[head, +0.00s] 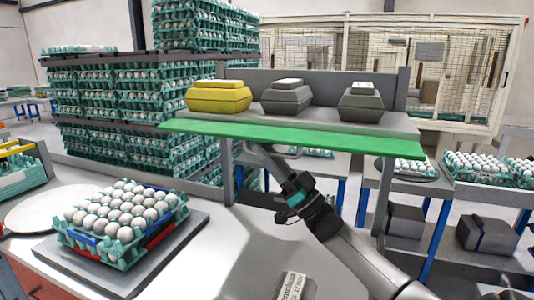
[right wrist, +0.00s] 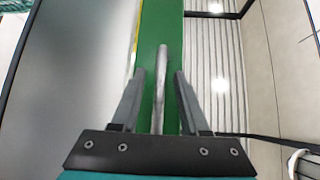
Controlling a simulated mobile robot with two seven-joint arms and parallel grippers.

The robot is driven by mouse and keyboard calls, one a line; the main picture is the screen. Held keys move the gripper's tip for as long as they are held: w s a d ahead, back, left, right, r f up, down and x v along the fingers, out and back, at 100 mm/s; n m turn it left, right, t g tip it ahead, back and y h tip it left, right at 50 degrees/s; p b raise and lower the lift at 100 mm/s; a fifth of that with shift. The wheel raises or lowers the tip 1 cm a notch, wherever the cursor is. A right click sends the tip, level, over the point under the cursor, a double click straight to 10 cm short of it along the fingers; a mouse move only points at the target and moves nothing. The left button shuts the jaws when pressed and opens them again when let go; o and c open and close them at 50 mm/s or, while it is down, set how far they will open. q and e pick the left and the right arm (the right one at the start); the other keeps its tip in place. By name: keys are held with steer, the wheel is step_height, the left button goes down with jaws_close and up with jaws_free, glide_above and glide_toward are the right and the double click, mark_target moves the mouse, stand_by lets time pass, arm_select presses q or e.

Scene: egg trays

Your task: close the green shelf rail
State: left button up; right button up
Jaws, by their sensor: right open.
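The green shelf rail (head: 290,138) runs along the front edge of the grey shelf (head: 375,122) in the head view, below the egg cartons. It looks like a flat strip sticking outward from the shelf. My right gripper (head: 258,157) comes up from below to its underside, left of its middle. In the right wrist view the rail (right wrist: 155,35) fills the middle as a green band, with a grey bar-like handle (right wrist: 161,80) on it. The open fingers of my right gripper (right wrist: 159,78) stand on both sides of this bar, with gaps. My left gripper is not in view.
A yellow carton (head: 218,98) and two grey cartons (head: 287,98) stand on the shelf behind the rail. A teal tray of eggs (head: 95,247) is on the table at lower left. Stacked egg trays (head: 95,100) stand behind at left.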

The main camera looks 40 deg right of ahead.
steer(key=shift+c, duration=0.2)
jaws_close()
stand_by(1.1)
